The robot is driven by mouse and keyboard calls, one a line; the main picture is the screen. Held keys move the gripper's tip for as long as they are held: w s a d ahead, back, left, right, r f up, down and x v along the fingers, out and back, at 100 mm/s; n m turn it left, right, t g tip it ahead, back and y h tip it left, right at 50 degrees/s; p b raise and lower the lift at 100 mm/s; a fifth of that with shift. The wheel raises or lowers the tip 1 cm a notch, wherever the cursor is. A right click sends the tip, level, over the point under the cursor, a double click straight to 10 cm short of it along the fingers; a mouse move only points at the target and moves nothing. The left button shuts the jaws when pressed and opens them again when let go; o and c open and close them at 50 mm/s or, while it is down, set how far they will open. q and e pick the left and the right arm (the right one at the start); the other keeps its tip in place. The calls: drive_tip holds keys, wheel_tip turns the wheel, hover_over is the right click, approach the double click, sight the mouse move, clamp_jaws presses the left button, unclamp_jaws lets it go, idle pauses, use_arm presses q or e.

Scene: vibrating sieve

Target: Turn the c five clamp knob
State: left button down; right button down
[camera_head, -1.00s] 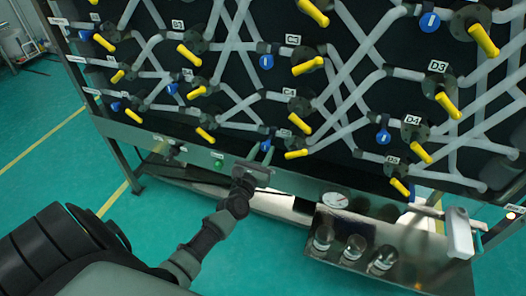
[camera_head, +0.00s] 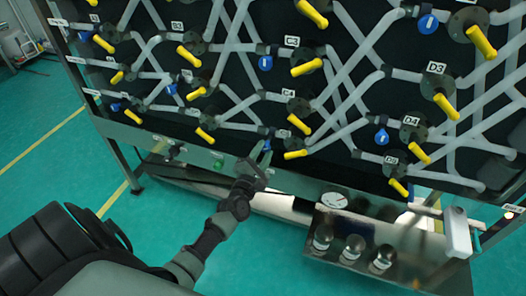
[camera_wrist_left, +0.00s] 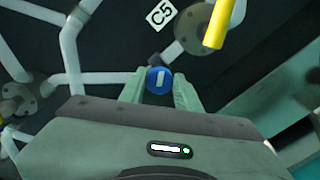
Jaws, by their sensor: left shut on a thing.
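The C5 clamp knob (camera_wrist_left: 158,80) is round and blue with a white bar on its face. In the left wrist view it sits between the two fingers of my left gripper (camera_wrist_left: 160,92), which is shut on it. The C5 label (camera_wrist_left: 161,14) is above the knob. In the head view my left gripper (camera_head: 262,152) reaches up to the lower edge of the pipe panel, and its fingers largely hide the knob. My right gripper is not in view.
A yellow handle (camera_wrist_left: 219,22) is above and right of the knob, close to the right finger. Grey pipes (camera_wrist_left: 72,60) run at the left. Below the panel, a metal shelf (camera_head: 400,278) at right holds several glass jars and a gauge (camera_head: 334,200).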

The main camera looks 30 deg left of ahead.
use_arm(q)
drive_tip(key=m+p, duration=0.1)
drive_tip(key=m, duration=0.4)
drive_tip(key=shift+f+m+p, duration=0.15)
drive_tip(key=shift+m+p, duration=0.2)
drive_tip(key=shift+m, duration=1.85)
drive_tip(key=c, duration=1)
unclamp_jaws()
drive_tip(key=shift+c, duration=0.2)
drive_tip(key=v, duration=0.7)
drive_tip(key=shift+s, duration=0.4)
drive_tip(key=shift+d, duration=0.1)
